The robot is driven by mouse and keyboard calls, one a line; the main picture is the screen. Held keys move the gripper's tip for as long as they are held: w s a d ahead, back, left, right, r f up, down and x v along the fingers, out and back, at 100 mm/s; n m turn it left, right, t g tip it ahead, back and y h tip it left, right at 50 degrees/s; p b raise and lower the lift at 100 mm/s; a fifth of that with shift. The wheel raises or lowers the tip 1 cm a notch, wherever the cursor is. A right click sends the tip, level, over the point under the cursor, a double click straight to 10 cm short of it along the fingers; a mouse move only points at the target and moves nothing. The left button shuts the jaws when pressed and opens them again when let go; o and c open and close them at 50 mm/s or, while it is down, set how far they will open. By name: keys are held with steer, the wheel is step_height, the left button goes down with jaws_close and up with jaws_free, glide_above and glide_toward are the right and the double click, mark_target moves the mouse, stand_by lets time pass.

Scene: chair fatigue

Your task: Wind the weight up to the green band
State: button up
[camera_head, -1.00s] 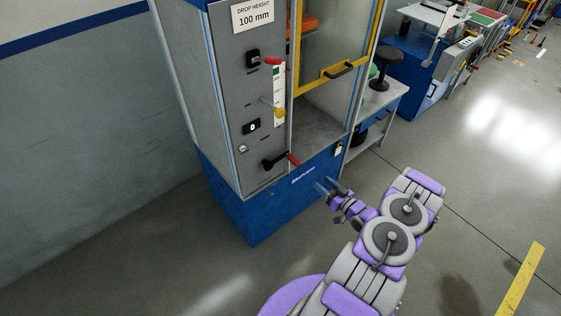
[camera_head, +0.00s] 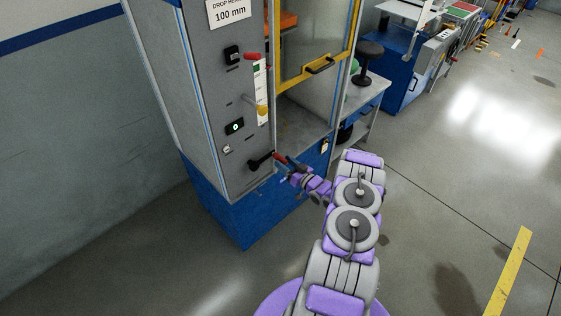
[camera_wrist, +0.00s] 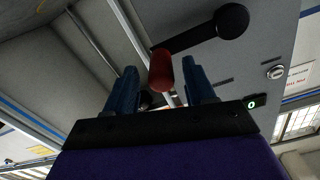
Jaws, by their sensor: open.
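The test machine's grey panel (camera_head: 205,85) carries a black crank arm (camera_head: 259,162) with a red handle (camera_head: 279,158), low on its front. A vertical scale (camera_head: 260,90) with a green band (camera_head: 257,68) near its top and a yellow pointer or knob (camera_head: 261,109) lower down is above the crank. My gripper (camera_head: 284,167) is at the red handle. In the wrist view the red handle (camera_wrist: 161,70) shows between the two blue fingers of my gripper (camera_wrist: 162,88), which stand apart. The crank arm also shows there (camera_wrist: 190,38). Whether either finger touches the handle I cannot tell.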

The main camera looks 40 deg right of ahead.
mark_target(281, 159)
steer(key=shift+w+a, duration=0.15)
steer(key=shift+w, duration=1.45)
jaws_close()
